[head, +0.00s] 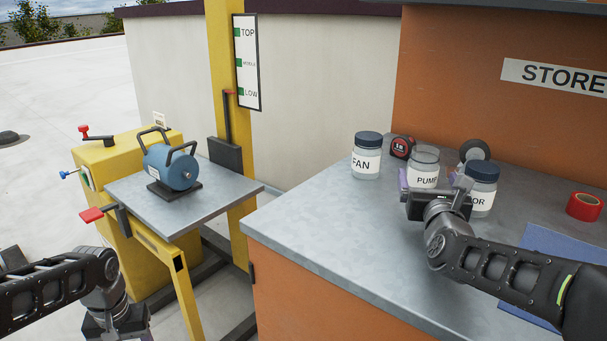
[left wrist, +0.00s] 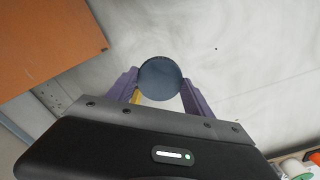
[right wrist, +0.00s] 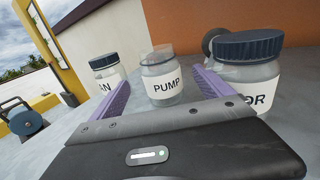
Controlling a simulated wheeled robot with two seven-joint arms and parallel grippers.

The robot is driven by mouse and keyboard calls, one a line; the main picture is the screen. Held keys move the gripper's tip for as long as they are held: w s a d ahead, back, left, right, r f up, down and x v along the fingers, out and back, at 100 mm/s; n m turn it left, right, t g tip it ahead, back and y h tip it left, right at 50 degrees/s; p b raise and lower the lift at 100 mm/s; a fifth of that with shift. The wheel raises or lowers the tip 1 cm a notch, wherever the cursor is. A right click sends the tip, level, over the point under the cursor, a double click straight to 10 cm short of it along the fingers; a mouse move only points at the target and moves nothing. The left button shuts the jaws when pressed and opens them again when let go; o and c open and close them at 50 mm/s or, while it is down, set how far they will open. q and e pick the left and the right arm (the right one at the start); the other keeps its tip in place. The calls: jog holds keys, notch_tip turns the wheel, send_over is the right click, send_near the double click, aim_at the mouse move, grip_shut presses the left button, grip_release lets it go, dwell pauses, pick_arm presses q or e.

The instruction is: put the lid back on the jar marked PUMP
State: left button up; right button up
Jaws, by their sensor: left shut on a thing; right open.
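The clear jar marked PUMP (head: 425,157) stands upright and lidless on the grey counter; it also shows in the right wrist view (right wrist: 161,62). My right gripper (head: 432,183) is open, with one purple finger on each side of this jar; whether they touch it I cannot tell. My left gripper (left wrist: 159,80) is shut on a round dark blue lid (left wrist: 160,77), seen face-on between its purple fingers. In the head view only the left wrist and hand show at the bottom left; the lid is out of that view.
On the counter (head: 330,228), the lidded FAN jar (head: 367,162) stands left of PUMP. Another lidded jar (head: 482,175), its label ending in OR, stands close on the right. A tape measure (head: 402,147), red tape (head: 584,206) and blue mat (head: 560,258) lie around. The counter's front left is clear.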

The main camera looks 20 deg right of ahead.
pick_arm(q)
jog(key=shift+f, duration=0.3)
pick_arm(e)
notch_tip(320, 180, down, 2)
pick_arm(q)
jog(key=shift+r, duration=0.2)
pick_arm(e)
jog(key=shift+w+d+r, duration=0.2)
jog(key=shift+w+r, duration=0.05)
jog(key=shift+w, duration=0.2)
jog(key=shift+w+d, duration=0.15)
jog(key=shift+w, duration=0.15)
pick_arm(q)
jog(key=shift+r+p, duration=0.25)
jog(key=shift+p, duration=0.05)
pick_arm(e)
jog(key=x, duration=0.6)
jog(key=shift+s, duration=0.1)
jog(key=shift+c, duration=0.2)
